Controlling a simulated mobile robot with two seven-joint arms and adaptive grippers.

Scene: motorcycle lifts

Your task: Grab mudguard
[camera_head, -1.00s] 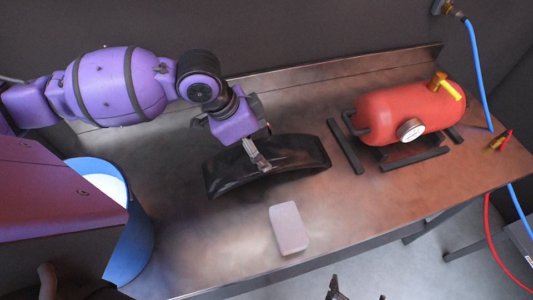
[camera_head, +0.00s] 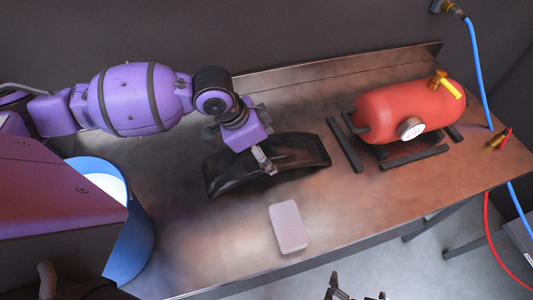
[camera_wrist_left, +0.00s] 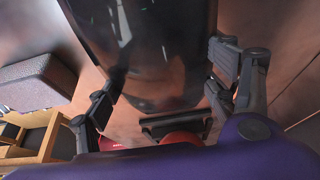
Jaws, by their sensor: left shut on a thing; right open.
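The black curved mudguard (camera_head: 300,150) lies arched on the metal workbench (camera_head: 190,225). In the left wrist view the glossy mudguard (camera_wrist_left: 150,45) runs between the two fingers of my left gripper (camera_wrist_left: 163,92). My right gripper (camera_head: 352,290) shows only in part at the bottom edge of the head view, open and away from the bench.
A red tank (camera_head: 400,105) with a gauge and yellow valve stands right of the mudguard. A pale grey block (camera_head: 289,227) lies in front of it. A blue bin (camera_head: 140,235) is at the left. Blue and red hoses hang at the right.

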